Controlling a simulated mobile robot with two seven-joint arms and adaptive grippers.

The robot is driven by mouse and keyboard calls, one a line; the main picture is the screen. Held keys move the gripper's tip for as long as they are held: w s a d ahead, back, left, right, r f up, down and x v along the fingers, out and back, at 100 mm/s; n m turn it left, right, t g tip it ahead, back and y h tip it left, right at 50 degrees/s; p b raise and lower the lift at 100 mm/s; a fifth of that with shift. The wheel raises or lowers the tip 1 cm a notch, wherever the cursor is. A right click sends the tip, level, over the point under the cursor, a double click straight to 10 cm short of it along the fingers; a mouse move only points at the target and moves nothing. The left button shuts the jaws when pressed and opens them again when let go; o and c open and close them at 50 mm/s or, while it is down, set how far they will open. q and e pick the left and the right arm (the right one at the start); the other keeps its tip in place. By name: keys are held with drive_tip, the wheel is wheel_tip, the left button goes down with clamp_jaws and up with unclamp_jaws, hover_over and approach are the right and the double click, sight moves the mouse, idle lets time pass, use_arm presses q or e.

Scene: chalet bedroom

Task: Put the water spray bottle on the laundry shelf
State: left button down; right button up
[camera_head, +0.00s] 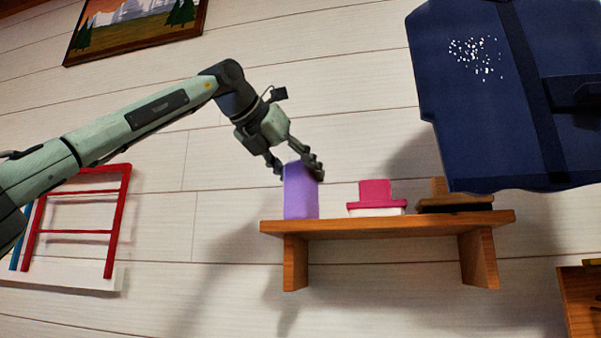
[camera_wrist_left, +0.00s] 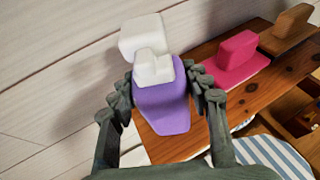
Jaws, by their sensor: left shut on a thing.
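The spray bottle (camera_head: 301,196) has a purple body and, in the left wrist view (camera_wrist_left: 165,108), a white spray head. It is upright at the left end of the wooden wall shelf (camera_head: 387,226). Its base appears level with the shelf top; I cannot tell for certain whether it bears on it. My left gripper (camera_head: 297,170) reaches down from above and is shut on the bottle's upper part, with fingers on both sides in the left wrist view (camera_wrist_left: 167,88). In the head view the gripper hides the spray head.
Right of the bottle on the shelf are a pink brush (camera_head: 375,195) and a brown brush (camera_head: 455,200), with a small gap before the pink one. A large dark blue object (camera_head: 480,120) hangs above the shelf's right end. A red rack (camera_head: 122,225) is at the left.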

use_arm(q)
drive_tip(key=c, duration=0.7)
unclamp_jaws()
drive_tip(key=shift+c, duration=0.2)
use_arm(e)
drive_tip(key=shift+a+r, duration=0.1)
drive_tip(key=shift+r, duration=0.05)
use_arm(q)
drive_tip(key=shift+s+a+r, duration=0.2)
drive_tip(key=v, duration=1.1)
drive_tip(key=shift+s+b, duration=0.15)
drive_tip(key=shift+b, duration=0.2)
use_arm(e)
drive_tip(key=shift+a+r+t+y, duration=0.3)
drive_tip(key=shift+a+r+t, duration=0.1)
drive_tip(key=shift+r, duration=0.35)
drive_tip(key=shift+a+r+t+y, duration=0.3)
drive_tip(key=shift+r+t, duration=0.1)
drive_tip(key=shift+r, duration=0.3)
use_arm(q)
drive_tip(key=shift+a, duration=0.1)
